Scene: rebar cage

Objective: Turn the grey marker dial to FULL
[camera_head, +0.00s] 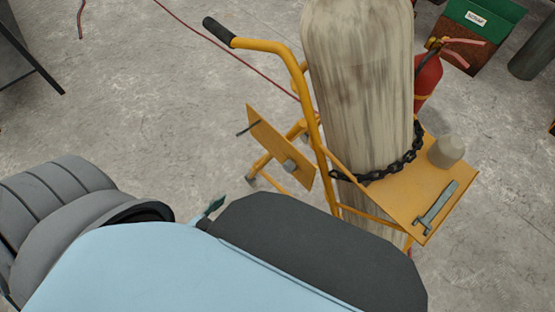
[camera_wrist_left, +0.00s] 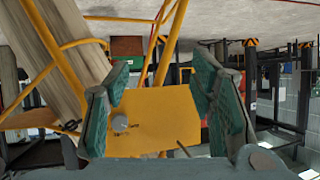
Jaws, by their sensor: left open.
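The grey marker dial (camera_wrist_left: 120,123) is a small round knob on a yellow plate (camera_wrist_left: 160,112), with small dark marks beside it that are too small to read. In the head view the dial (camera_head: 290,166) sits near the lower right of the tilted yellow plate (camera_head: 268,140) on a yellow cylinder cart. My left gripper (camera_wrist_left: 160,105) is open and empty, its teal fingers framing the plate in the wrist view, with the dial nearer the left finger. My right gripper is not in view.
A pale worn cylinder (camera_head: 360,90) stands in the cart, held by a black chain (camera_head: 385,170). A shelf (camera_head: 410,195) carries a grey cap (camera_head: 446,151) and a T-shaped tool (camera_head: 437,207). A thin rod (camera_wrist_left: 183,148) sticks out from the plate. Floor left of the cart is mostly clear.

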